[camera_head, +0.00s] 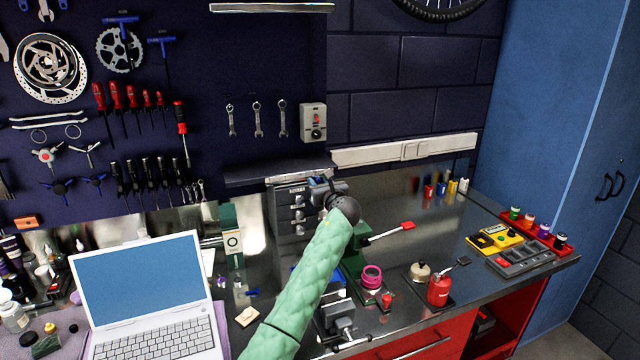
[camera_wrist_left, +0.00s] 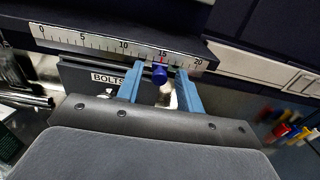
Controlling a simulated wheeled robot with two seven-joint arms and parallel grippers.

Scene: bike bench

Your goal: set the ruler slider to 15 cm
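The ruler (camera_wrist_left: 100,42) runs along the front edge of a dark shelf in the left wrist view, marked from 0 to 20. The slider's blue knob (camera_wrist_left: 160,75) sits below the 15 label, with a small red mark just above it. My left gripper (camera_wrist_left: 160,70) is open, with one blue finger on each side of the knob. Gaps show between the knob and both fingers. In the head view my left gripper (camera_head: 326,190) is at the shelf, and my wrist and green arm hide much of it. My right gripper is out of view.
The drawer unit labelled BOLTS (camera_wrist_left: 103,77) is under the shelf (camera_head: 262,177). An open laptop (camera_head: 150,300) stands at left. A pink ring (camera_head: 372,276), a red bottle (camera_head: 438,290) and a red-handled lever (camera_head: 407,226) are to the right of my arm.

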